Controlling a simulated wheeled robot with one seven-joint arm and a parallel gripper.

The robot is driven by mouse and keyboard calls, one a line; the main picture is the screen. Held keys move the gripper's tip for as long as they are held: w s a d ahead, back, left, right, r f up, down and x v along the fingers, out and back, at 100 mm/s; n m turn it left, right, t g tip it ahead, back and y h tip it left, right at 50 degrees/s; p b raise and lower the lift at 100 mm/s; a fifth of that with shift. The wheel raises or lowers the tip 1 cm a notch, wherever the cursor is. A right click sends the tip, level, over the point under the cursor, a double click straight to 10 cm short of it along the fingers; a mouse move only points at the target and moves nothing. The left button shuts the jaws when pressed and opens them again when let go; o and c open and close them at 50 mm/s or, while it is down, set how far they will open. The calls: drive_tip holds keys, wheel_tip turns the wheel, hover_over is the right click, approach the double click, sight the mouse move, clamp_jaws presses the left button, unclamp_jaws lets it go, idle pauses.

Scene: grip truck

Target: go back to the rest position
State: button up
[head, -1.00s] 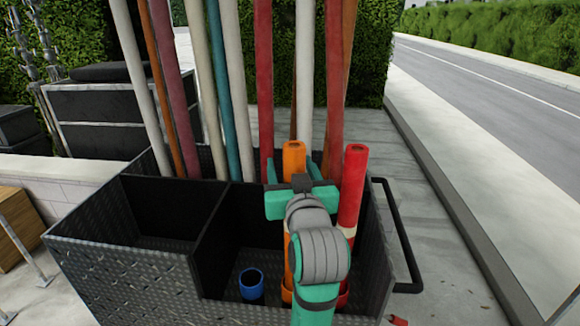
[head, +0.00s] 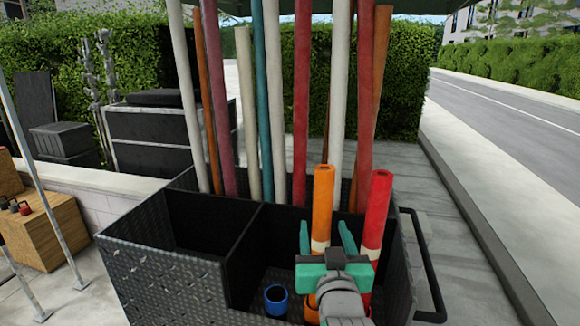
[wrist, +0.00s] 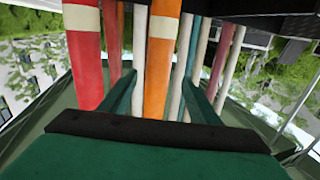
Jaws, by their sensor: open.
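My gripper (head: 326,240) is green and grey and shows at the lower right of the head view, over the right compartment of the black cart. Its two green fingers are spread apart. The orange tube (head: 322,205) with a pale band stands upright in that compartment, in line with the gap between the fingers. The red tube (head: 375,225) stands just right of the gripper. In the wrist view the orange tube (wrist: 160,60) shows between the fingers, but whether it touches them I cannot tell. The red tube (wrist: 84,55) is left of it there.
The black cart (head: 165,285) has walled compartments and a handle (head: 430,265) on its right. Several tall poles (head: 262,110) stand at its back. A blue cup-like holder (head: 276,298) sits in the right compartment. A wooden crate (head: 50,232) stands at the left.

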drive_tip(key=s+a+f, duration=0.2)
drive_tip(key=s+f, duration=0.3)
drive_tip(key=f, duration=0.5)
drive_tip(key=s+a+f+g, duration=0.15)
drive_tip(key=s+f, duration=0.25)
drive_tip(key=f, duration=0.6)
drive_tip(key=s+a+f, duration=0.2)
drive_tip(key=s+f, duration=0.3)
drive_tip(key=f, duration=0.5)
drive_tip(key=s+a+f, duration=0.1)
drive_tip(key=s+f, duration=0.1)
drive_tip(key=s, duration=0.7)
drive_tip(key=s+a+f, duration=0.2)
drive_tip(key=s, duration=0.7)
drive_tip(key=s+a+f, duration=0.2)
drive_tip(key=s+f, duration=0.1)
drive_tip(key=s, duration=0.7)
drive_tip(key=shift+n+g+y, duration=0.3)
drive_tip(key=shift+n+g, duration=0.1)
drive_tip(key=shift+g, duration=0.05)
drive_tip(key=c, duration=0.6)
drive_tip(key=shift+d, duration=0.2)
drive_tip(key=shift+c, duration=0.2)
